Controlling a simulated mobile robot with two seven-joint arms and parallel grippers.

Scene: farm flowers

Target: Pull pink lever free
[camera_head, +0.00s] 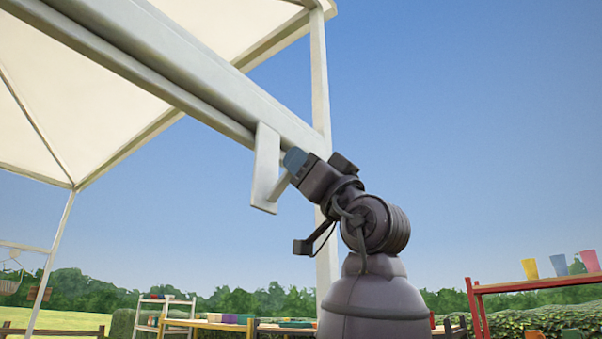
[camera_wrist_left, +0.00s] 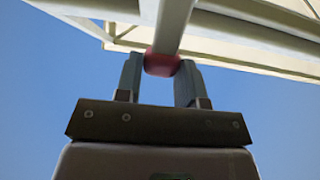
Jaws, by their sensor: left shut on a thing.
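The lever is a pale bar in the left wrist view, with a pinkish-red end (camera_wrist_left: 162,64) between the fingers. In the head view, a short pale bar (camera_head: 279,187) shows beside a flat white plate (camera_head: 266,160) that hangs from the canopy beam; the pink part is hidden there. My left gripper (camera_head: 294,161) is raised to this bar, just right of the plate. In the left wrist view my left gripper (camera_wrist_left: 160,78) is shut on the pink end, with one finger on each side. My right gripper is not in view.
The white canopy beam (camera_head: 190,75) runs diagonally just above my gripper, and an upright post (camera_head: 320,80) stands behind it. Low down are a red shelf with colored cups (camera_head: 530,268) at right and tables with colored boxes (camera_head: 215,318). Open sky lies to the right.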

